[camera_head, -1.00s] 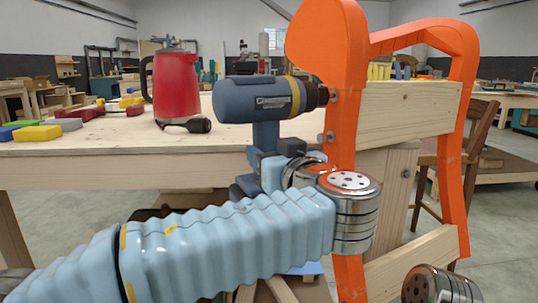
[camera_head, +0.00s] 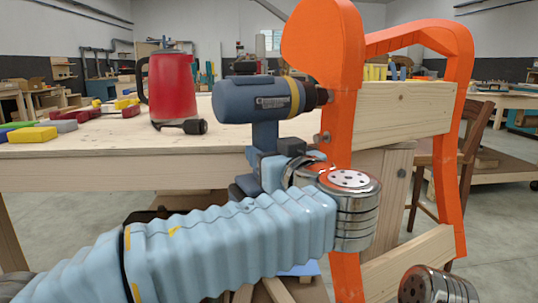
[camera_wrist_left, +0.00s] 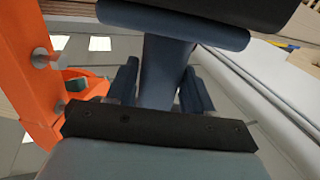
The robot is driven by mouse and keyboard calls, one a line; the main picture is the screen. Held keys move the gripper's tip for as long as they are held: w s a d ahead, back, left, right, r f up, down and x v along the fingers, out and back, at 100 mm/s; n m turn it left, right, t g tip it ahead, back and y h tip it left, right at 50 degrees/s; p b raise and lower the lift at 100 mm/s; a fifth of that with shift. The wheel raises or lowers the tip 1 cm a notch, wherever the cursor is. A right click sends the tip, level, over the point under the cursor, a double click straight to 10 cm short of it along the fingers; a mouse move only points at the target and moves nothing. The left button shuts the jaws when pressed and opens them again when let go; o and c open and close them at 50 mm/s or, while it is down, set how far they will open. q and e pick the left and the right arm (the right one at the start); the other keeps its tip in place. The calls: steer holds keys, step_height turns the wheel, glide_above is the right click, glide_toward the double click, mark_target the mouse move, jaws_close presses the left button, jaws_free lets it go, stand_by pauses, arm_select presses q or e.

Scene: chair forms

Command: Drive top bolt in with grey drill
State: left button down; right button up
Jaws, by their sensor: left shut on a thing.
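The grey-blue drill (camera_head: 256,98) is held upright, its barrel pointing right. My left gripper (camera_head: 262,168) is shut on the drill's handle, which also shows between the fingers in the left wrist view (camera_wrist_left: 165,75). The drill's chuck (camera_head: 322,96) meets the orange chair form (camera_head: 342,130) at the height of the top bolt; the chuck hides that bolt, and I cannot tell whether they touch. A lower bolt (camera_head: 322,137) sticks out of the orange upright below the chuck. It also shows in the left wrist view (camera_wrist_left: 45,57). My right gripper is not in view.
A wooden workbench (camera_head: 100,165) stands behind the drill. On it are a red jug (camera_head: 172,88), a dark-handled tool (camera_head: 185,126) and coloured blocks (camera_head: 35,134). Wooden rails (camera_head: 405,110) join the orange uprights. A wooden chair (camera_head: 480,130) stands behind at right.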

arm_select(q)
steer(key=shift+w+d+r, duration=0.15)
steer(key=shift+w+d, duration=0.05)
steer(key=shift+d, duration=0.3)
stand_by(0.8)
steer(key=shift+a+b, duration=0.1)
steer(key=shift+b, duration=0.2)
steer(key=shift+s+a+b, duration=0.3)
steer(key=shift+a+b, duration=0.3)
steer(key=shift+a, duration=0.05)
steer(key=shift+s+a+b, duration=0.25)
steer(key=shift+a+b, duration=0.3)
steer(key=shift+a, duration=0.05)
steer(key=shift+s+a+b, duration=0.3)
steer(key=shift+a+b, duration=0.25)
steer(key=shift+a, duration=0.2)
steer(key=shift+s+a+b, duration=0.3)
steer(key=shift+a+b, duration=0.2)
steer(key=shift+a, duration=0.2)
